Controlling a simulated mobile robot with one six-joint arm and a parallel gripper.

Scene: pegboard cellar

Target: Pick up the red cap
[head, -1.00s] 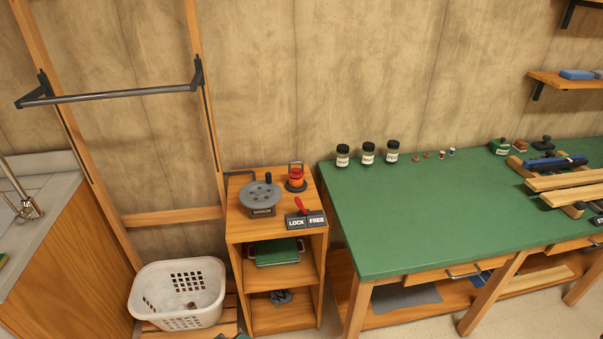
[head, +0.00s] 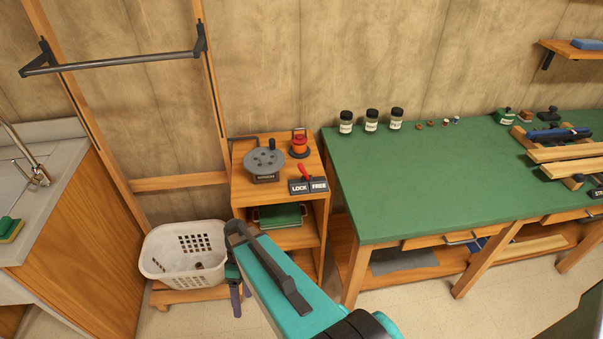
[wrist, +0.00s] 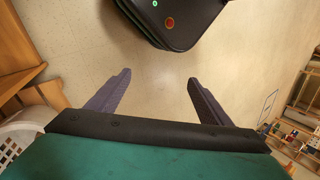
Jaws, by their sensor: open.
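No red cap can be made out for certain. Several tiny pieces lie at the back of the green workbench (head: 440,180) in the head view: reddish-brown bits (head: 418,125), a small red-and-white piece (head: 446,122) and a small blue-and-white piece (head: 457,120). They are too small to tell apart well. My gripper (head: 241,303) hangs low in front of the small wooden cabinet, well away from the bench top. In the wrist view my gripper (wrist: 158,78) has its two grey fingers spread, with nothing between them and bare floor beyond.
The wooden cabinet (head: 240,190) carries a grey crank disc (head: 264,164), an orange-red lantern-like object (head: 299,146) and a LOCK/FREE plate (head: 308,187). Three dark-lidded jars (head: 371,121) stand left of the tiny pieces. A white basket (head: 160,262) stands left. The bench's middle is clear.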

